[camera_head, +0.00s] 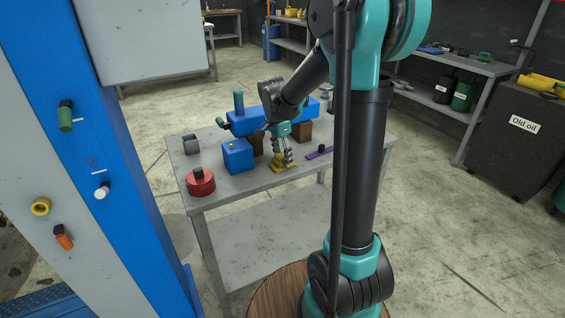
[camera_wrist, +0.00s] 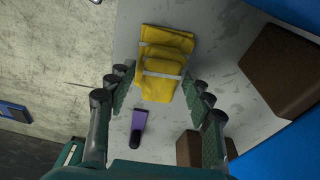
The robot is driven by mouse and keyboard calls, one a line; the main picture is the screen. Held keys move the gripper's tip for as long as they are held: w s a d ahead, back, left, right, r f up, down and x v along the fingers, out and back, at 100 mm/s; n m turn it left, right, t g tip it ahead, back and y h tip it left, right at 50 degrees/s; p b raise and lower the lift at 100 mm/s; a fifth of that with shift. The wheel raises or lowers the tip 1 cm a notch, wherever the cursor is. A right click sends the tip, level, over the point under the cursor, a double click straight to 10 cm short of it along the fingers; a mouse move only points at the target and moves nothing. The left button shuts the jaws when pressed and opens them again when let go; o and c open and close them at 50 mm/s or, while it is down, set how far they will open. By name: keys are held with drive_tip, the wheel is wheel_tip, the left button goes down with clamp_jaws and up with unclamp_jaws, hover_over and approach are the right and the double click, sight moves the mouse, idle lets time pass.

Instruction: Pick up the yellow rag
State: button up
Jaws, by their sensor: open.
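The yellow rag (camera_wrist: 162,62) is a folded cloth with pale stripes lying on the grey table. In the head view the yellow rag (camera_head: 284,165) is near the table's front edge, partly hidden by my gripper. My gripper (camera_head: 284,157) is above it, pointing down. In the wrist view my gripper (camera_wrist: 162,82) is open, with its fingers on either side of the near part of the rag. The fingers are empty. I cannot tell how much height lies between the fingertips and the rag.
A purple-handled tool (camera_wrist: 139,122) lies near the rag. Brown blocks (camera_wrist: 282,68) and a long blue part (camera_head: 258,115) are behind it. A blue box (camera_head: 238,157) and a red round container (camera_head: 200,182) stand to the left on the table (camera_head: 240,190).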

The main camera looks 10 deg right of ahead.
clamp_jaws()
drive_tip(key=shift+r, duration=0.1)
wheel_tip(320, 180, up, 20)
idle(0.7)
